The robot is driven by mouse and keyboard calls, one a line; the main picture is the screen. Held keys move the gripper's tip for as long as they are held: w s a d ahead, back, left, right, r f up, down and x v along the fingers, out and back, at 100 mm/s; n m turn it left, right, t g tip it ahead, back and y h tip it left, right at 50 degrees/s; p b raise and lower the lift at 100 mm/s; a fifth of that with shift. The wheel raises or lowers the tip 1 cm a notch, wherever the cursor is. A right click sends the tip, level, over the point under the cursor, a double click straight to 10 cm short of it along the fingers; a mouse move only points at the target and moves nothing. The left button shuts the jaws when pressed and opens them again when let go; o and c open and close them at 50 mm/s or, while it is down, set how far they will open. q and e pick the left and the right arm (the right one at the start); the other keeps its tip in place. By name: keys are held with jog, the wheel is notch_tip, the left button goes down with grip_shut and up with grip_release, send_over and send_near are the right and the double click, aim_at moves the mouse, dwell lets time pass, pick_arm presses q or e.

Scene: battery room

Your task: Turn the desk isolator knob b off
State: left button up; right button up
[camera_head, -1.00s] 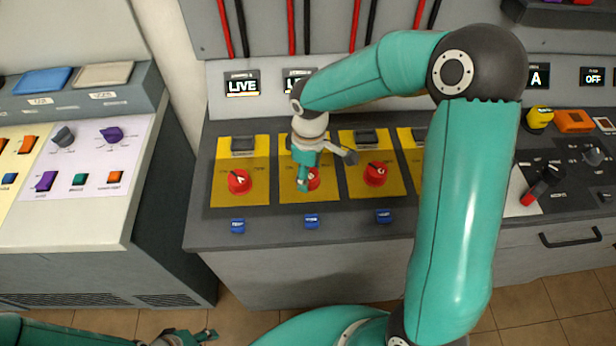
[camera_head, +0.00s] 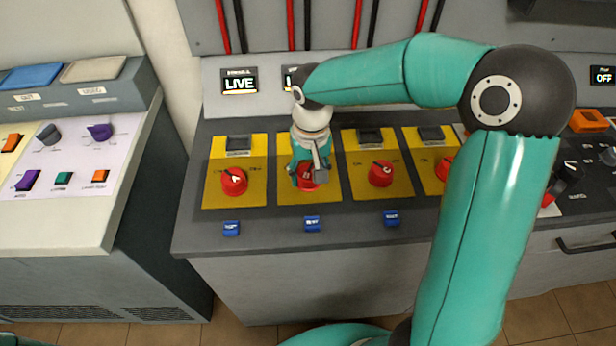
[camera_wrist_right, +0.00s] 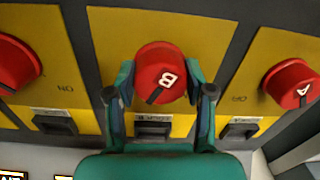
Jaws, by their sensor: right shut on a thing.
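The red isolator knob b (camera_head: 309,183) sits on a yellow plate on the grey desk, between knobs A (camera_head: 233,181) and C (camera_head: 380,173). In the right wrist view knob b (camera_wrist_right: 160,70) shows a white B and a dark pointer mark slanting to the lower left. My right gripper (camera_head: 308,172) comes down from above over knob b and hides part of it. Its fingers (camera_wrist_right: 160,90) lie on either side of the knob, shut on it. My left gripper is out of view.
A LIVE display (camera_head: 239,82) is above knob A; the display above knob b (camera_head: 290,78) is mostly hidden by my arm. Blue labelled blocks (camera_head: 312,223) line the desk front. Black switches (camera_head: 370,136) sit above the knobs. Another console (camera_head: 70,180) stands left.

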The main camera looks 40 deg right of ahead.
aim_at(309, 172)
jog(key=shift+m+b, duration=0.7)
jog(key=shift+m, duration=1.3)
jog(key=o, duration=1.2)
jog(key=shift+c, duration=0.2)
notch_tip(309, 172, up, 12)
jog(key=shift+f, duration=0.1)
